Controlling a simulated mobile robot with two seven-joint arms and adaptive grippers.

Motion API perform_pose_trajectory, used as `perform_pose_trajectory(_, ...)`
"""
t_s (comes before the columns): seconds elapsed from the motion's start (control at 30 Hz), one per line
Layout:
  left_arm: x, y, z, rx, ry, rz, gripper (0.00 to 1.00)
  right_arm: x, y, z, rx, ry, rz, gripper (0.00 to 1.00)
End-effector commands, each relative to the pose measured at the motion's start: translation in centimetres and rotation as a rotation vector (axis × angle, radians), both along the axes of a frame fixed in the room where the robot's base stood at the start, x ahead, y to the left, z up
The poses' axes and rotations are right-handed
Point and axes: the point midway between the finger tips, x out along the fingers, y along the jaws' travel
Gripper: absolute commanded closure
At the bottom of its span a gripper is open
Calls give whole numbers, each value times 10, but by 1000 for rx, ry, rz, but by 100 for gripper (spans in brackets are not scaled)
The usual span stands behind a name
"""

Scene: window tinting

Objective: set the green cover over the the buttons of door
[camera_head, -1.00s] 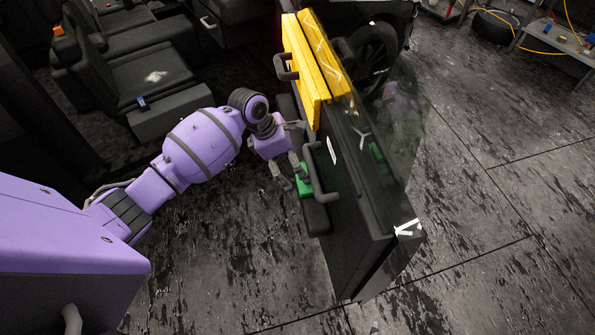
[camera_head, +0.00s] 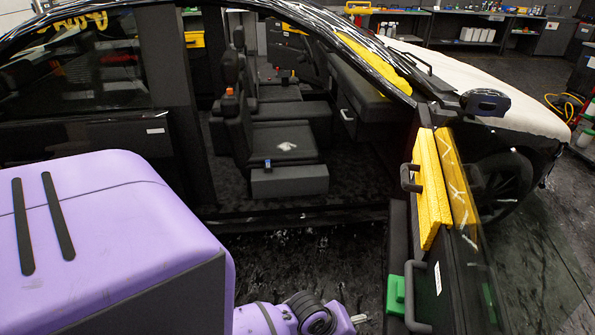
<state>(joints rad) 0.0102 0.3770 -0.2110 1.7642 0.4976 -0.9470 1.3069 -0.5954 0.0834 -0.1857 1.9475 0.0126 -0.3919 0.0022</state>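The green cover (camera_head: 396,296) sits against the inner side of the open car door (camera_head: 456,285), low down beside its grey pull handle (camera_head: 418,300). No buttons show; I cannot tell whether they lie under the cover. My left gripper (camera_head: 359,319) is at the bottom edge of the view, to the left of the cover and apart from it. Only a small grey part of it shows past the purple wrist, so its opening cannot be read. My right gripper is not in view.
Yellow pads (camera_head: 432,190) sit on the door's upper part, beside the window glass. The car's open doorway with black seats (camera_head: 285,139) lies beyond. A side mirror (camera_head: 485,102) juts out at the right. Dark floor is clear between the sill and my arm.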

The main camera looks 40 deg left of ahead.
Motion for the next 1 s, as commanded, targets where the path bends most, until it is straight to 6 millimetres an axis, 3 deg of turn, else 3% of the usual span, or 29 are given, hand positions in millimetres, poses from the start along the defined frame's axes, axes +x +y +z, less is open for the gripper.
perform_pose_trajectory(0.03, -29, -3, -12, 63, -56, -85, 0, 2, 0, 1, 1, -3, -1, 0)
perform_pose_trajectory(0.2, -104, 1, -23, 385, -270, -419, 0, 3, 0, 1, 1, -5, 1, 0)
perform_pose_trajectory(0.4, -165, 11, -12, 730, -388, -720, 0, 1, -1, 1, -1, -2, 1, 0)
perform_pose_trajectory(0.6, -184, 15, -3, 871, -416, -842, 0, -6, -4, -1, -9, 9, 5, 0)
perform_pose_trajectory(1.0, -182, 15, 0, 877, -423, -848, 0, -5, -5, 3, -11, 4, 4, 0)
